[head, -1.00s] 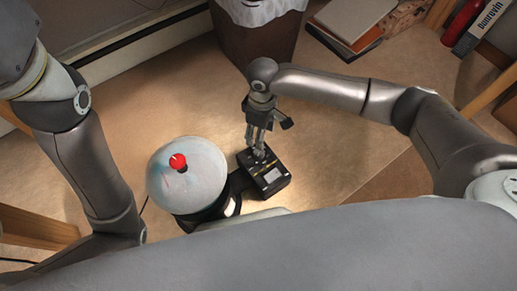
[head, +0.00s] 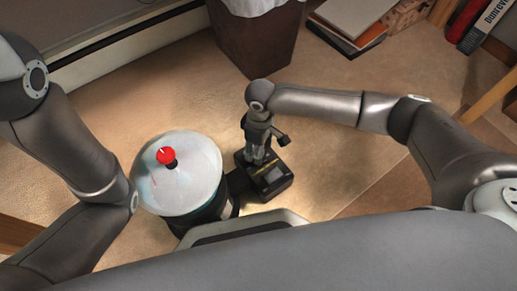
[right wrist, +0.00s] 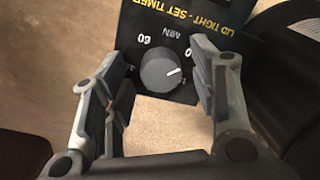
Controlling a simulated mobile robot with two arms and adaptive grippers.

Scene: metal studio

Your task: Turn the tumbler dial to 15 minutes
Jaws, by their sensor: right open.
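The tumbler has a round pale lid with a red knob (head: 166,155) and a black timer box (head: 278,184) at its right, in the head view. The grey dial (right wrist: 160,69) shows in the right wrist view on the black panel, with a white pointer line toward the right and slightly up. "60" and "MIN" are printed near it. My right gripper (head: 257,160) is over the box; in the right wrist view its open fingers (right wrist: 160,75) stand on either side of the dial, with gaps visible. My left arm is at the left; its gripper is out of view.
A brown bin (head: 254,45) with a white liner stands behind the tumbler. Books (head: 352,22) lie at the back right, with binders (head: 486,22) beyond. The tan floor right of the box is clear.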

